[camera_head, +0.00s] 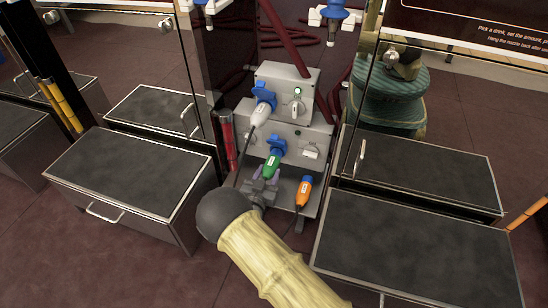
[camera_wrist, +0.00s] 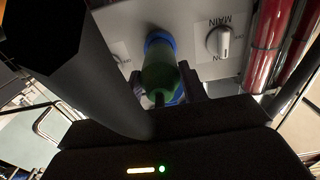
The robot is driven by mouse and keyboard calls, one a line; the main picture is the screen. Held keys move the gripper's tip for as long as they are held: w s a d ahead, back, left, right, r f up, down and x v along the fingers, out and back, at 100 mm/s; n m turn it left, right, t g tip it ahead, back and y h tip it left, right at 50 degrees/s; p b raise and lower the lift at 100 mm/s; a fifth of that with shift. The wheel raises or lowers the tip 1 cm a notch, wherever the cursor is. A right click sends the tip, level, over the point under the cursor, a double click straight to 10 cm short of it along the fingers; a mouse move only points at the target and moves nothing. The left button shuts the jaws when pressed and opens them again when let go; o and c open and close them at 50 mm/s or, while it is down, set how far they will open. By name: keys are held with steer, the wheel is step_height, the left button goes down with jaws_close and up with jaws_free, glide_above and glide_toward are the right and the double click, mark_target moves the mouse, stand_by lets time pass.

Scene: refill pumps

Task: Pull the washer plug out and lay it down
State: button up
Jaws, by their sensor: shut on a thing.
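A green plug (camera_head: 272,164) sits in a blue socket (camera_head: 277,144) on the lower part of the grey socket housing. It also shows in the wrist view, the green plug (camera_wrist: 160,72) against the blue collar (camera_wrist: 158,40). My gripper (camera_head: 265,186) is shut on the green plug, with one finger on each side. A white plug (camera_head: 261,112) sits in a blue socket higher up, and an orange plug (camera_head: 304,190) is at the lower right. The plug labels are too small to read, so I cannot tell which is the washer plug.
White switches (camera_head: 311,150) and a green light are on the housing; one white switch (camera_wrist: 223,42) is beside a MAIN label. Red hoses (camera_head: 284,40) hang behind. Dark-topped cabinets stand at the left (camera_head: 130,178) and right (camera_head: 415,240). A red cylinder (camera_head: 229,140) stands left of the housing.

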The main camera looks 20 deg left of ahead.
mark_target(266, 179)
steer(key=shift+s+d+p, duration=0.2)
steer(key=shift+s+p, duration=0.45)
steer(key=shift+s, duration=0.95)
steer(key=shift+s, duration=0.15)
